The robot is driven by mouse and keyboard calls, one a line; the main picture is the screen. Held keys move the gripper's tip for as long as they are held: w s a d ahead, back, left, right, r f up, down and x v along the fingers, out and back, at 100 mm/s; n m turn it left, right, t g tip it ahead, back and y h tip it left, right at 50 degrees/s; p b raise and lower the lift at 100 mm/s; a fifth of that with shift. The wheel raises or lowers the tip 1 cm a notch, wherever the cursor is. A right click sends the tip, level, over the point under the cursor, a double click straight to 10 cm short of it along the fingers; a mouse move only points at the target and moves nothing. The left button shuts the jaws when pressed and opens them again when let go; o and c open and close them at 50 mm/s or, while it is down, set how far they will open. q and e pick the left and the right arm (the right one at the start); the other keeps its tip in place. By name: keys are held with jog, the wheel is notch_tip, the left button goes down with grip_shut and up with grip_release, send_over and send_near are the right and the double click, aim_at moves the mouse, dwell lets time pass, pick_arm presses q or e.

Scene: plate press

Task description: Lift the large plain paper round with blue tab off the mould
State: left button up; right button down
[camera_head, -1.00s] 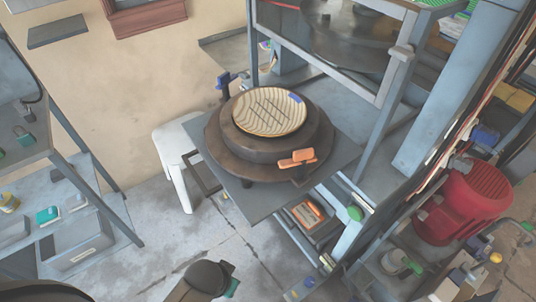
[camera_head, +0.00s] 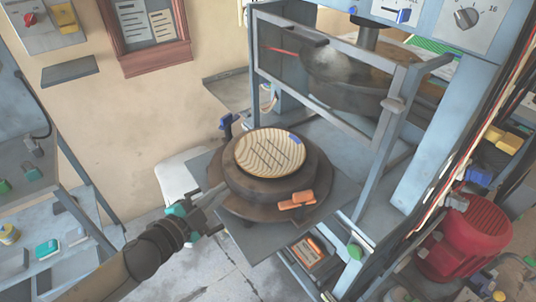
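A round tan sheet or plate (camera_head: 262,157) with a blue tab (camera_head: 295,139) at its upper right edge lies on the dark round mould (camera_head: 268,188). Its face shows curved lines and several dark slanting strokes, so it does not look plain. The mould has an orange handle (camera_head: 297,201) at its front right. My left gripper (camera_head: 222,205) is at the left of the mould, below the round's height in the picture and apart from the round. It looks open, with nothing between its fingers. My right gripper is not in view.
The mould stands on a grey plate (camera_head: 252,238) in front of the press frame (camera_head: 340,60). A blue clamp or lever (camera_head: 227,124) is behind it. A white stool (camera_head: 172,175) is at the left, a red motor (camera_head: 462,240) at the right. A shelf (camera_head: 95,235) stands far left.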

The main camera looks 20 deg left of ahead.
pick_arm(q)
jog(key=m+h, duration=0.2)
jog(key=m+g+h, duration=0.2)
jog(key=m+h, duration=0.1)
jog(key=m, duration=0.1)
send_near(273, 184)
jog(key=w, duration=0.1)
jog(key=w+d+r, duration=0.1)
jog(key=w+d, duration=0.1)
jog(key=shift+w+d+r, duration=0.2)
jog(key=shift+w+r, duration=0.1)
jog(key=shift+w, duration=0.1)
jog(key=shift+b+x, duration=0.35)
jog(key=shift+x, duration=2.4)
jog(key=shift+d, duration=0.15)
jog(key=shift+s, duration=0.1)
grip_shut()
jog(key=shift+r, duration=0.1)
